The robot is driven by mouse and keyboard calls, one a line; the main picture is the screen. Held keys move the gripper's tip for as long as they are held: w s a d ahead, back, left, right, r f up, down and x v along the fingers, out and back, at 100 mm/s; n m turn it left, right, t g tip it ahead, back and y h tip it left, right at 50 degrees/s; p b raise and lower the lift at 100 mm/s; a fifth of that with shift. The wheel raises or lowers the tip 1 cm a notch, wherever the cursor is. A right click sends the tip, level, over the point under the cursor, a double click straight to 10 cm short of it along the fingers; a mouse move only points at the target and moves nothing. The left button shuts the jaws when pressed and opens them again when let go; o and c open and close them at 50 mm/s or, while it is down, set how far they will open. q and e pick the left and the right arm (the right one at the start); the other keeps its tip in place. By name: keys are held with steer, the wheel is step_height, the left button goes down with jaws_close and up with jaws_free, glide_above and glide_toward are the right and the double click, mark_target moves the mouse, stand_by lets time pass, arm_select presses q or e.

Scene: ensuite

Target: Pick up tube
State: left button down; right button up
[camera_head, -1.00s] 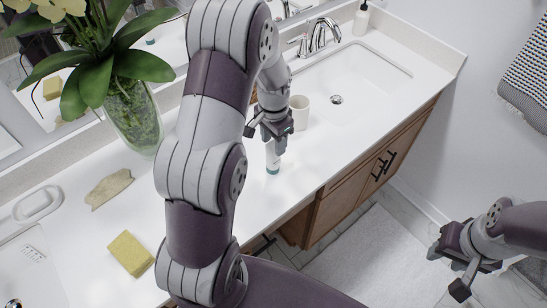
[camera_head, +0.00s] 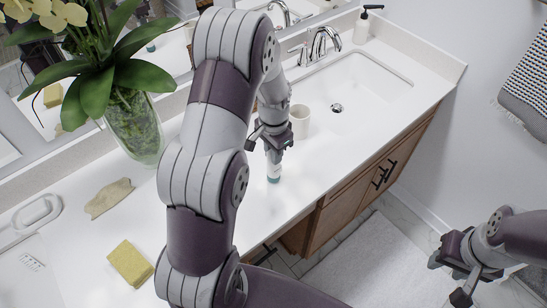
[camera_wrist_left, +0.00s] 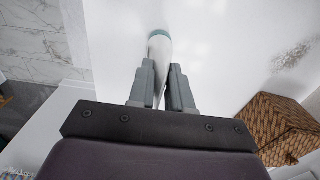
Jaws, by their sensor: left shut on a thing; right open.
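The tube (camera_head: 274,172) is white with a teal cap and stands roughly upright, cap end down, at the vanity counter. My left gripper (camera_head: 270,148) is shut on its upper part from above. In the left wrist view, the tube (camera_wrist_left: 160,50) runs between the two fingers (camera_wrist_left: 162,88), with its teal end pointing away. The fingers hide part of it. I cannot tell whether the cap touches the counter. My right gripper (camera_head: 448,279) is open and empty, out over the floor beside the vanity.
A white cup (camera_head: 299,121) stands close behind the left gripper, near the sink (camera_head: 350,85). A yellow sponge (camera_head: 131,263), a beige stone-like piece (camera_head: 109,198) and a vase with flowers (camera_head: 132,130) are on the left.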

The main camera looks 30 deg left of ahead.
arm_select(q)
step_height(320, 180, up, 3)
steer(key=shift+w+f+b, duration=0.1)
steer(key=shift+b, duration=0.35)
steer(key=w+d+r+b, duration=0.1)
steer(key=w+d+r, duration=0.2)
steer(key=d+r, duration=0.4)
steer(key=d, duration=0.4)
steer(key=shift+w+r, duration=0.2)
steer(key=shift+w, duration=0.1)
